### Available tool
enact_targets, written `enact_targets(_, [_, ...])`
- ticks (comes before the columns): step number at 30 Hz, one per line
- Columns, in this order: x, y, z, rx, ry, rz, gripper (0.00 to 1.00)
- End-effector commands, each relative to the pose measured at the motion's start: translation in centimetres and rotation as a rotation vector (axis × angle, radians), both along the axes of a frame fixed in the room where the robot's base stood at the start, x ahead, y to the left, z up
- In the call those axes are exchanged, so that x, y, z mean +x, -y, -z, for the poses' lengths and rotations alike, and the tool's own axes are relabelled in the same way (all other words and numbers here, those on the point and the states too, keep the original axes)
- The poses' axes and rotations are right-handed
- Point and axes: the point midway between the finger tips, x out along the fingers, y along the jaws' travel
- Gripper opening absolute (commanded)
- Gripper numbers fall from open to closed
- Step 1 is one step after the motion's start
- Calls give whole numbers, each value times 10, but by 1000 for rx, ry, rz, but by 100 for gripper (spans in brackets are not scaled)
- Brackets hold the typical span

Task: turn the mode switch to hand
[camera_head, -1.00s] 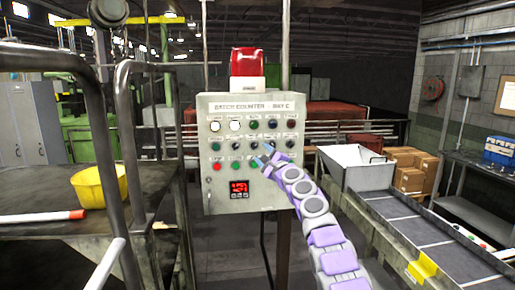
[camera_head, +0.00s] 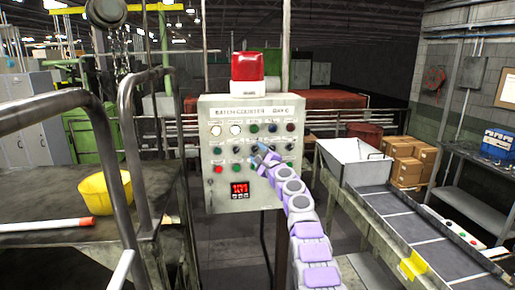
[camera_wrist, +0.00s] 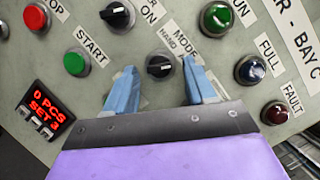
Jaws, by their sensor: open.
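The mode switch (camera_wrist: 160,65) is a black round knob with a pale pointer line on the grey control panel (camera_head: 207,185). In the wrist view, labels reading MODE and HAND lie beside it. The pointer line runs roughly across the picture; I cannot tell which setting it marks. My gripper (camera_wrist: 160,68) is open, with its two blue fingers on either side of the knob. A gap shows between each finger and the knob; how deep the fingertips reach is unclear. In the head view, my gripper (camera_head: 262,154) is at the panel's middle right and hides some controls.
A red counter display (camera_head: 240,190) is low on the panel. A conveyor (camera_head: 410,225) stands right, a bench with a yellow bowl (camera_head: 103,192) left.

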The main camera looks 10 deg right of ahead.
Motion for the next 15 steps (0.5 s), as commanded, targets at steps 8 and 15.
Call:
enact_targets(8, [3,-3,-1,-4,1,-1,55])
enact_targets(15, [3,-3,0,-4,1,-1,54])
